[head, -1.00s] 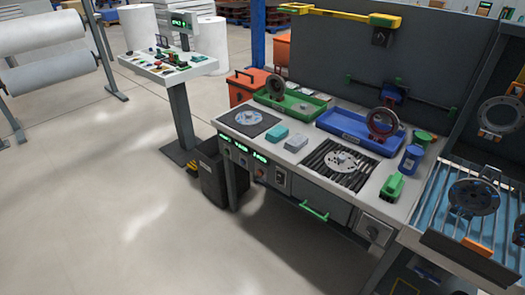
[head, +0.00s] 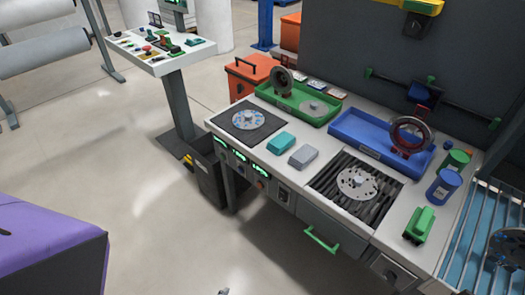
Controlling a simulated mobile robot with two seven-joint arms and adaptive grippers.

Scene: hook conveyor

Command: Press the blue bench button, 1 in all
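The workbench (head: 331,136) stands right of centre in the head view. Its front panel (head: 232,165) carries green displays and small controls. One control, a red button (head: 261,184), shows below the right-hand display. The other controls are too small to tell their colours surely, and I cannot pick out a blue button. Neither gripper can be made out. A small grey tip shows at the bottom edge, too cut off to identify.
A boxy purple thing (head: 50,250) fills the lower left corner. A dark bin (head: 209,180) stands at the bench's left end. A control stand (head: 158,65) is behind it. Green (head: 278,98) and blue (head: 352,141) trays lie on the bench. Floor before the bench is clear.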

